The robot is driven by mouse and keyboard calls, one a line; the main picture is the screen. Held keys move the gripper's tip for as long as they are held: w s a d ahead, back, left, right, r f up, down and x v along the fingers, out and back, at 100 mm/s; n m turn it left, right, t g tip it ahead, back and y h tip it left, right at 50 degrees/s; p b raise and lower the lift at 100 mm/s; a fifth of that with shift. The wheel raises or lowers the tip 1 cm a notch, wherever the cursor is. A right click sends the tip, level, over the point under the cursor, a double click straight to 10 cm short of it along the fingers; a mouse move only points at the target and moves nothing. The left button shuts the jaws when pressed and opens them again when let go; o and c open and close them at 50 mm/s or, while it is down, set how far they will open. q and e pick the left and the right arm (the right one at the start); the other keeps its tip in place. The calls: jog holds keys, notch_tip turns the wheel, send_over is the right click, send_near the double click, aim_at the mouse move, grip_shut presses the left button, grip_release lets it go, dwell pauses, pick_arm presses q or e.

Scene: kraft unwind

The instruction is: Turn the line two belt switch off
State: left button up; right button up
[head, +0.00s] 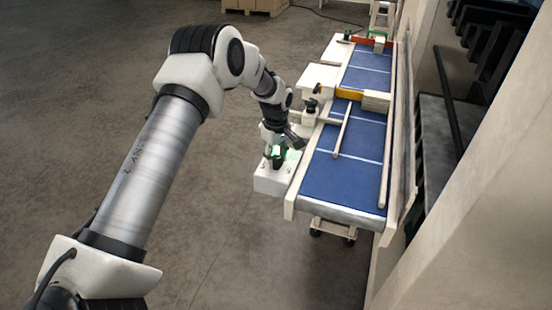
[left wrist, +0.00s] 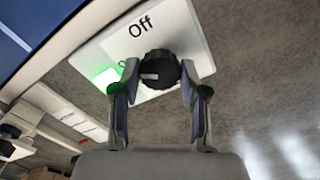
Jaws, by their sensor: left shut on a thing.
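A white switch box (head: 269,184) is fixed at the near left side of the blue-belted conveyor (head: 340,183). In the left wrist view the box's white face (left wrist: 117,43) reads "Off" and carries a black round knob (left wrist: 159,69). A green light (left wrist: 105,78) glows on the face beside the knob. My left gripper (head: 276,156) is at the box, and in the left wrist view its two fingers (left wrist: 159,85) are shut on the knob, one on each side. The knob's pointer direction is hard to tell. My right gripper is not in view.
The conveyor has a yellow crossbar (head: 350,94) and, farther back, a red one (head: 371,41). More white boxes (head: 317,77) stand along its left side. A wall (head: 490,220) is on the right. Cardboard boxes (head: 255,6) stand at the back; the floor at left is clear.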

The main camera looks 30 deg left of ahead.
pick_arm(q)
jog(key=m+b, duration=0.1)
jog(key=m, duration=0.4)
jog(key=shift+s+f+b, duration=0.1)
jog(key=shift+f+b, duration=0.05)
jog(key=shift+b, duration=0.15)
jog(key=m+b, duration=0.1)
jog(key=m, duration=0.5)
jog(key=shift+m, duration=0.3)
jog(key=o, duration=1.1)
jog(key=shift+o, duration=0.2)
